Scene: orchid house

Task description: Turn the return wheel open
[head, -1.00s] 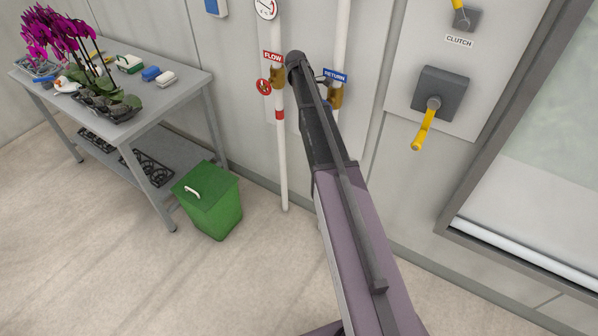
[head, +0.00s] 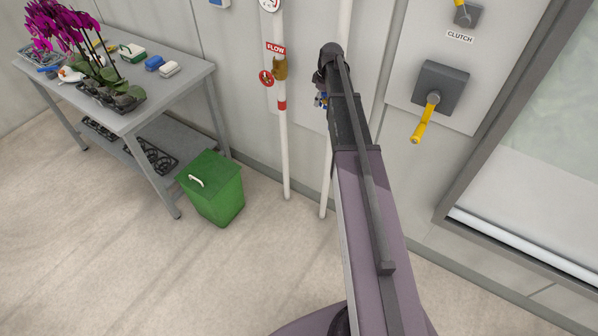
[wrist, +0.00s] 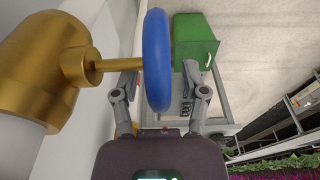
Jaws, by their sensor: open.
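In the wrist view the blue return wheel (wrist: 157,60) is seen edge-on, on a brass stem from the brass valve body (wrist: 45,70). My gripper (wrist: 161,75) is open, with one finger on each side of the wheel's rim in the picture. A gap shows between the right finger and the rim; whether the left finger touches cannot be told. In the head view my arm hides the return valve and its label, and only small blue bits show beside the arm's end.
The flow valve (head: 280,68) with its red wheel (head: 266,78) is on the neighbouring white pipe (head: 284,150). A yellow-handled lever (head: 423,122) is on the wall to the right. A green bin (head: 213,190) and a grey bench (head: 190,85) stand left. The floor between is clear.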

